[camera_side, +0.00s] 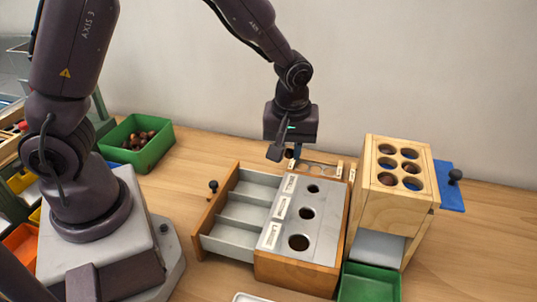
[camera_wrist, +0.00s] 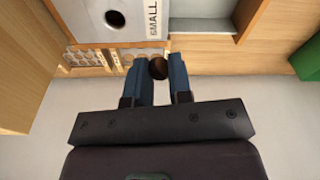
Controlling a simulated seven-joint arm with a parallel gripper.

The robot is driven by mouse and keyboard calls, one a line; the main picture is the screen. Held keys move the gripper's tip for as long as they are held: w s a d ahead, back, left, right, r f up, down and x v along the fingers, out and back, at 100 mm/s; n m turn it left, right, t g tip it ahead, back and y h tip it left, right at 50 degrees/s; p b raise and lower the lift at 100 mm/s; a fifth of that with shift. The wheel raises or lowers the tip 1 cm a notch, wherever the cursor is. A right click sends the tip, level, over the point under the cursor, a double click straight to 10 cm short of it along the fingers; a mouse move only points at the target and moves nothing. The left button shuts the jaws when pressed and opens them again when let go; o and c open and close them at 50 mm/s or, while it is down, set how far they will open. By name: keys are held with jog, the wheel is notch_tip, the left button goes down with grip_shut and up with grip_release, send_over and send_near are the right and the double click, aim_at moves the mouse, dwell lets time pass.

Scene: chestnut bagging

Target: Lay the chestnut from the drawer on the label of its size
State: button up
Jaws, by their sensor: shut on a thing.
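My gripper (camera_side: 290,155) hangs above the far end of the wooden sizing box (camera_side: 300,270). In the wrist view its blue fingers (camera_wrist: 160,62) are shut on a dark brown chestnut (camera_wrist: 158,69) at their tips. The box's grey top has three holes of rising size, each with a white label beside it. The label reading SMALL (camera_wrist: 153,20) lies just ahead of the fingers in the wrist view; it is the farthest label in the side view (camera_side: 290,184). The drawer (camera_side: 231,244) stands open to the left, its visible compartments empty.
A green bin (camera_side: 158,153) of chestnuts stands at the back left. A wooden block with several holes (camera_side: 390,200) stands right of the box, with a green tray (camera_side: 368,285) in front. A low wooden rack with round openings (camera_wrist: 88,58) lies behind the box.

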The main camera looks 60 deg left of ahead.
aim_at(290, 183)
jog(key=shift+w+d, duration=0.15)
jog(key=shift+d, duration=0.1)
jog(key=shift+f, duration=2.75)
jog(key=shift+f, duration=0.6)
jog(key=o, duration=1)
jog(key=shift+o, duration=0.2)
jog(key=shift+r, duration=3.05)
